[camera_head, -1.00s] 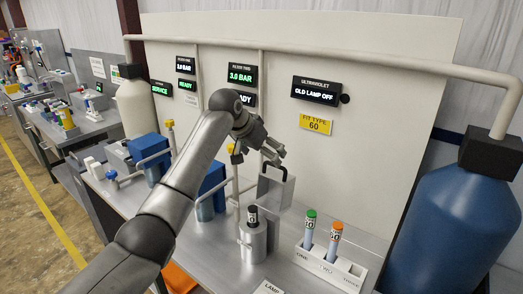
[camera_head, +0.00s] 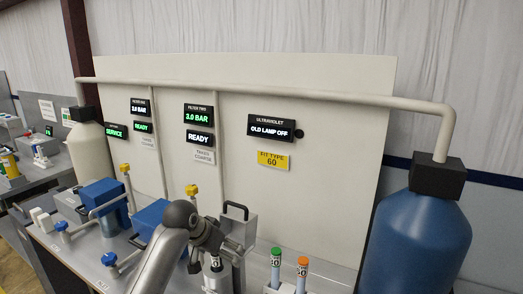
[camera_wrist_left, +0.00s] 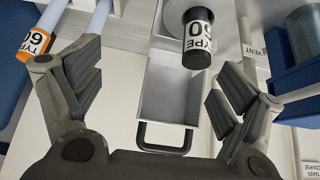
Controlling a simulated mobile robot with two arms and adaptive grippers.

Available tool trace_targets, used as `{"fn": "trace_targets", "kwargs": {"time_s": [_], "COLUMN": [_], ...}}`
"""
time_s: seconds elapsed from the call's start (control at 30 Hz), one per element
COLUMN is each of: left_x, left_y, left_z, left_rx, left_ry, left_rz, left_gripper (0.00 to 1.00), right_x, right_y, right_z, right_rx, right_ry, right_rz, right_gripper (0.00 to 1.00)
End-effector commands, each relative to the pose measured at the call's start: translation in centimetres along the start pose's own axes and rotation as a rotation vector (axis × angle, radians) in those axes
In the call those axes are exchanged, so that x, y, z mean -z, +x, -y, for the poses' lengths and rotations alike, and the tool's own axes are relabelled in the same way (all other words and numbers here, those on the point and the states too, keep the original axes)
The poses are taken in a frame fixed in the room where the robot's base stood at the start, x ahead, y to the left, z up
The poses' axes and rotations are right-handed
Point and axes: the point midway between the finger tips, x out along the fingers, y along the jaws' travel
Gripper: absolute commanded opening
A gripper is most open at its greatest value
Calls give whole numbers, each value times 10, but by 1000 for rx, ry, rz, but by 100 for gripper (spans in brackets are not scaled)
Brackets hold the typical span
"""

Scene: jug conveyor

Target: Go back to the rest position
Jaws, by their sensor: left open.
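My left gripper (camera_head: 208,240) is low in the middle of the head view, its fingers partly hidden by my arm. In the left wrist view my left gripper (camera_wrist_left: 158,92) has its fingers spread wide with nothing between them. A black-capped lamp (camera_wrist_left: 197,40) with a white type label stands upright in its metal holder beyond the fingers. A grey metal cover with a black handle (camera_head: 240,228) stands behind the gripper; its open tray-like side (camera_wrist_left: 168,100) shows in the wrist view. My right gripper is in neither view.
A green-capped tube (camera_head: 276,262) and an orange-capped tube (camera_head: 302,270) stand right of the gripper. A blue tank (camera_head: 418,240) stands at the right. Blue filter units (camera_head: 103,195) are at the left. A panel (camera_head: 320,170) reads "OLD LAMP OFF" and "FIT TYPE 60".

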Motion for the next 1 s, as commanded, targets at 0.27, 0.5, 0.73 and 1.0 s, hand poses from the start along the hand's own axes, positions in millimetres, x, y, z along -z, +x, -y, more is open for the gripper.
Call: {"fn": "trace_targets", "kwargs": {"time_s": [0.27, 0.5, 0.73, 1.0], "left_x": [-116, -221, -315, -388], "left_y": [33, 31, 2, -44], "left_z": [-29, -55, -78, -95], "left_rx": [6, 31, 72, 124], "left_ry": [-44, -98, -155, -206], "left_rz": [59, 112, 168, 221], "left_gripper": [91, 91, 91, 91], "right_x": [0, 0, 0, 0], "right_y": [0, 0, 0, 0], "right_z": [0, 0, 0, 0], "right_rx": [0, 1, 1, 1], "right_ry": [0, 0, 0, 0], "right_rz": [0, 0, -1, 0], "right_gripper": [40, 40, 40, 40]}}
